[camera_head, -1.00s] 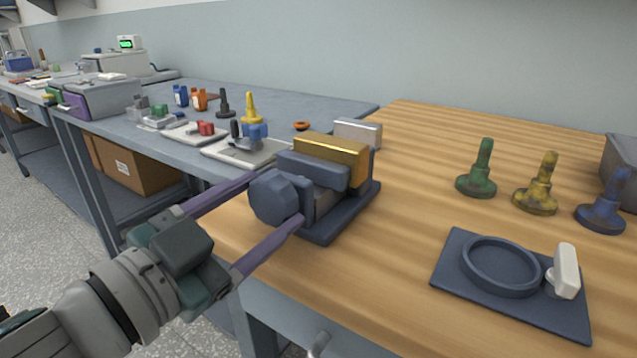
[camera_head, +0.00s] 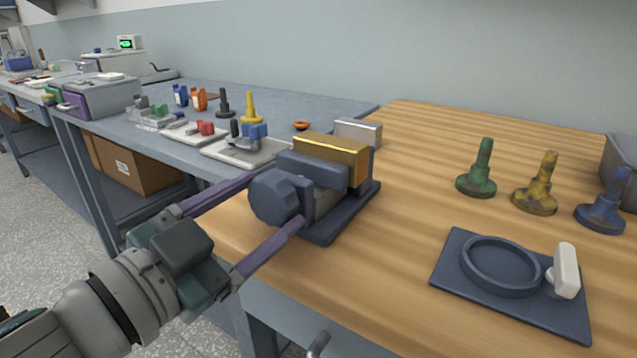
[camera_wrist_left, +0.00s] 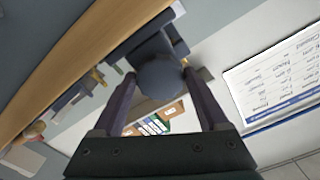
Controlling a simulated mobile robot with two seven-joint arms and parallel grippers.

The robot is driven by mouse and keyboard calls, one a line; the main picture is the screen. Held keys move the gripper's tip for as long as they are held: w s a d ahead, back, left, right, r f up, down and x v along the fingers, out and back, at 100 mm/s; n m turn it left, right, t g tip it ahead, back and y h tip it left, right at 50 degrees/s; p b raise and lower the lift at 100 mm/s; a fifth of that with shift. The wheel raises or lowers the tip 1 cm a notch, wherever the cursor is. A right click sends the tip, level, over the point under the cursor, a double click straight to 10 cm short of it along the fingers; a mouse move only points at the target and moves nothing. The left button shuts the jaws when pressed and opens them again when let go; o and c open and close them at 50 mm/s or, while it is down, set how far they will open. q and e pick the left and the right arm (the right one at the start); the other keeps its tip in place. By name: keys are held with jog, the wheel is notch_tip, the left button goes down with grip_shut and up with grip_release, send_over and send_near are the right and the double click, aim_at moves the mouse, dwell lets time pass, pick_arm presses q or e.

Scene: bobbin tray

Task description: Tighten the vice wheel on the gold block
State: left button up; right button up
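The vice (camera_head: 350,205) is a dark blue-grey body on a base plate near the wooden bench's left edge. A shiny gold block (camera_head: 331,146) sits upright behind its front jaw (camera_head: 312,168). The faceted vice wheel (camera_head: 272,198) is on the vice's front and faces my left gripper (camera_head: 279,200). The gripper's two purple fingers reach along either side of the wheel, which also shows between them in the left wrist view (camera_wrist_left: 160,80). The fingers are spread, and firm contact with the wheel is not visible. My right gripper is out of view.
A dark plate (camera_head: 447,286) with a ring and white lever lies at the right. Green (camera_head: 478,172), yellow (camera_head: 537,190) and blue (camera_head: 602,208) pegs stand behind it. A grey-blue table (camera_head: 290,98) at the left holds trays and small parts. Bare wood lies right of the vice.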

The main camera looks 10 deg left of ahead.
pick_arm(q)
jog(key=o, duration=0.3)
jog(key=v, duration=1)
jog(key=shift+r, duration=0.1)
